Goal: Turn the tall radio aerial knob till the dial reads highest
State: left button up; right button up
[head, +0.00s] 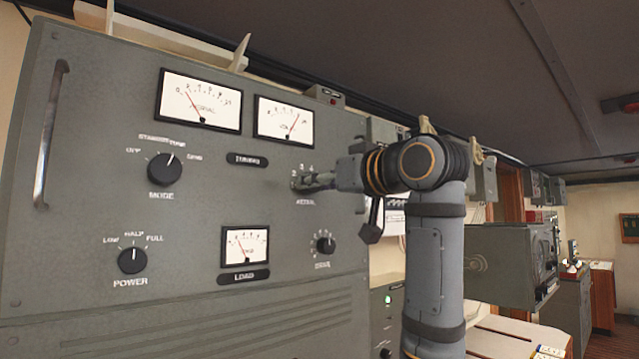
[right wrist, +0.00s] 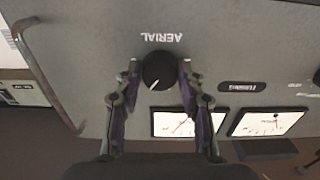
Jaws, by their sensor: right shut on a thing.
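The tall grey radio (head: 60,250) fills the left of the head view. My right gripper (head: 303,182) reaches its face from the right and covers the knob above the AERIAL label. In the right wrist view, upside down, the black aerial knob (right wrist: 158,69) sits between the two fingers, which are shut on its sides. Its white pointer slants to the lower left of that picture. The upper left dial (head: 201,105) has its needle leaning left, low on the scale. The upper right dial (head: 285,121) has its needle leaning right. My left gripper is out of view.
The MODE knob (head: 165,169), POWER knob (head: 132,260), lower right knob (head: 325,243) and LOAD dial (head: 246,244) share the panel. A metal handle (head: 50,135) sticks out at its left edge. Other grey equipment (head: 508,262) stands farther right.

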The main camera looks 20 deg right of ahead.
jog(key=shift+c, duration=0.6)
jog(key=n, duration=0.2)
jog(key=shift+n, duration=0.4)
jog(key=o, duration=1.2)
jog(key=shift+w, duration=0.1)
jog(key=v, duration=1.2)
